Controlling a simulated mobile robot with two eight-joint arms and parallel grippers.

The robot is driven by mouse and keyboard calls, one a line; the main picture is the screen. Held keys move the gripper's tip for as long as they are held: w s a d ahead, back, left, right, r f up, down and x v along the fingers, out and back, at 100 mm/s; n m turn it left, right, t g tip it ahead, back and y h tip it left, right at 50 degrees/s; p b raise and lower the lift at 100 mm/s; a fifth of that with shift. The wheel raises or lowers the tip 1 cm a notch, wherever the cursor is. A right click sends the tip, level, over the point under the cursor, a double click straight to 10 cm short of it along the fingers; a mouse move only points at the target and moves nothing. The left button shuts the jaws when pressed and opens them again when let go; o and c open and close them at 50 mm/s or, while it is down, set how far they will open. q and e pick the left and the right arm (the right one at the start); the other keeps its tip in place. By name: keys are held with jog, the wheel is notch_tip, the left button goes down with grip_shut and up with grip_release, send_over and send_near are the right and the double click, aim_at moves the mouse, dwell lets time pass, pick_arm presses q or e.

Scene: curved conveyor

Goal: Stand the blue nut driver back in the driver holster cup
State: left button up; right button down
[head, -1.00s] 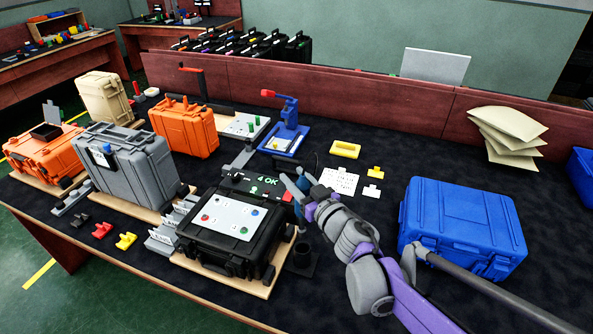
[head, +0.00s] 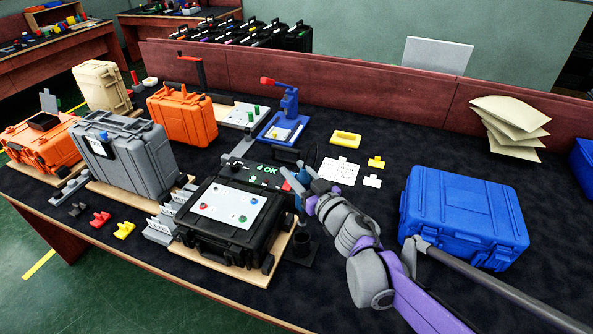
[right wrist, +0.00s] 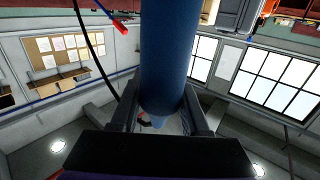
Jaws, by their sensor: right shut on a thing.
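My right gripper (head: 302,186) is shut on the blue nut driver, in the middle of the head view. In the right wrist view the driver's thick blue handle (right wrist: 168,55) stands between the two fingers (right wrist: 160,112). In the head view only a small blue part of the driver (head: 299,203) shows beside the gripper. The black holster cup (head: 302,244) stands just below, right of the black case. The driver is above the cup; I cannot tell whether its tip is inside. My left gripper is not in view.
The open black case (head: 202,250) with a white panel stands close left of the cup. A blue closed case (head: 462,215) is to the right. A red-handled blue press (head: 287,122) and a white card (head: 338,171) lie behind.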

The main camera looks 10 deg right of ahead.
jog(key=shift+f+b, duration=3.95)
jog(key=shift+f, duration=1.4)
grip_release()
jog(key=v, duration=1)
jog(key=shift+s+p, duration=0.4)
jog(key=shift+p, duration=0.05)
jog(key=shift+d+r, duration=0.1)
